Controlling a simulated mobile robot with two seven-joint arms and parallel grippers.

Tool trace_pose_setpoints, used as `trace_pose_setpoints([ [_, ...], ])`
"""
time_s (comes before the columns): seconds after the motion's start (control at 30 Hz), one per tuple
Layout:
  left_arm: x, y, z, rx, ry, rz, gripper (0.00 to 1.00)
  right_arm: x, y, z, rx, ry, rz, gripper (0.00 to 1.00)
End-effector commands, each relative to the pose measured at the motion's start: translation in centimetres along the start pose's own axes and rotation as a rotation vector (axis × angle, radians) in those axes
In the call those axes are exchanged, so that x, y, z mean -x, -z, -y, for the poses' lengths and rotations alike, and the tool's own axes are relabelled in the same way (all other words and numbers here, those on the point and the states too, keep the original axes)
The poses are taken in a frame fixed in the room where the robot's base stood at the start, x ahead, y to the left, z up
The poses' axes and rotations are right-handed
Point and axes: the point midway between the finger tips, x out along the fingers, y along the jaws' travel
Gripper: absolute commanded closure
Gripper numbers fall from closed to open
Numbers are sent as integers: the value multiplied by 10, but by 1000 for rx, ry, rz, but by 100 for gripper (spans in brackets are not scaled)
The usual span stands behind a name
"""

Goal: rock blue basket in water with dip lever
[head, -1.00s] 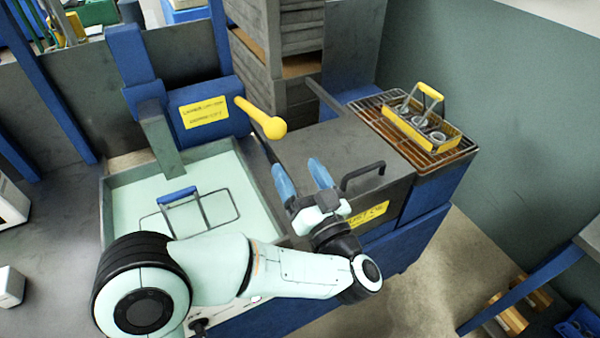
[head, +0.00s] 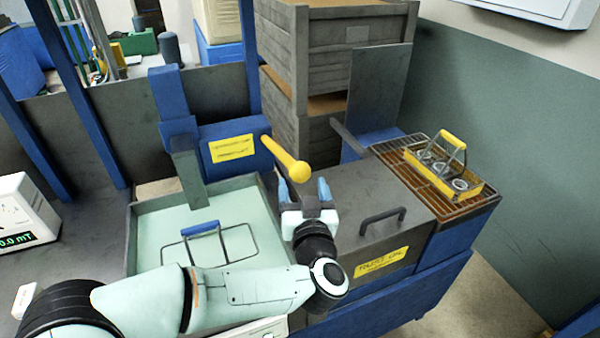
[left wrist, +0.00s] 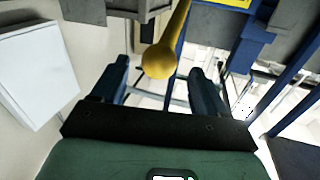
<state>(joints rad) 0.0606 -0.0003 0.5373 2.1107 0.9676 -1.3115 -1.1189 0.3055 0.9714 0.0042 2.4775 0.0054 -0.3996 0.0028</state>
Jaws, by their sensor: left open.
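The blue-handled basket (head: 203,228) sits in the pale green water of the tank (head: 140,230); its wire rim and blue handle show above the surface. The dip lever (head: 285,157) is yellow with a round knob and slopes down from the blue housing behind the tank. My left gripper (head: 304,188) is open and empty, just in front of and below the knob. In the left wrist view the yellow knob (left wrist: 159,62) lies ahead, between the two blue fingers (left wrist: 160,85) in the picture. I see no clear contact. My right gripper is not in view.
A grey lidded box (head: 340,195) with a black handle stands right of the tank. Beyond it a yellow carrier (head: 470,185) with metal cups rests on a wire rack (head: 420,190). Grey stacked crates (head: 325,60) stand behind. A meter (head: 22,220) is at far left.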

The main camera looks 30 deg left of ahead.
Motion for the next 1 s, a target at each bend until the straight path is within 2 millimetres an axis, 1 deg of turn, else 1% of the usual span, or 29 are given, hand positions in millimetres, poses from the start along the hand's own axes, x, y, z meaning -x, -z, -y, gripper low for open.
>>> trace_pose_setpoints([
  [0.03, -11, -1, 0, 0, 3, 3, 26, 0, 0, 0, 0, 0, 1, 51],
  [0.1, -23, 0, 0, 0, 2, 2, 26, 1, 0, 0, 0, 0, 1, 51],
  [0.2, -37, 0, 0, 0, 2, 1, 26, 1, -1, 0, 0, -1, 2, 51],
  [0.3, -46, 0, 0, -1, 2, 2, 26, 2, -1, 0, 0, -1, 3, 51],
  [0.43, -51, 0, 0, -1, 0, 0, 26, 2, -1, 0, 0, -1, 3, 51],
  [0.67, -51, 0, 0, -1, 0, 0, 26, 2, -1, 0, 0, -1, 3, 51],
  [0.7, -51, 0, 0, -1, 0, 0, 33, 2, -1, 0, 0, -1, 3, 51],
  [0.77, -51, 0, 0, -1, 0, 0, 52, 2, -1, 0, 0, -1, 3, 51],
  [0.8, -51, 0, 0, -1, 0, 0, 66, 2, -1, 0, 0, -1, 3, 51],
  [0.87, -51, 0, 0, -1, 0, 0, 85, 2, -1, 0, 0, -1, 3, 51],
  [0.9, -51, 0, 0, -1, 0, 0, 98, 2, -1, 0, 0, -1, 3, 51],
  [0.93, -51, 0, 0, -1, 0, 0, 100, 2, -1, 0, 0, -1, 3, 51],
  [1.0, -51, 1, 0, 0, 0, 2, 100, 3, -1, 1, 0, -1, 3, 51],
])
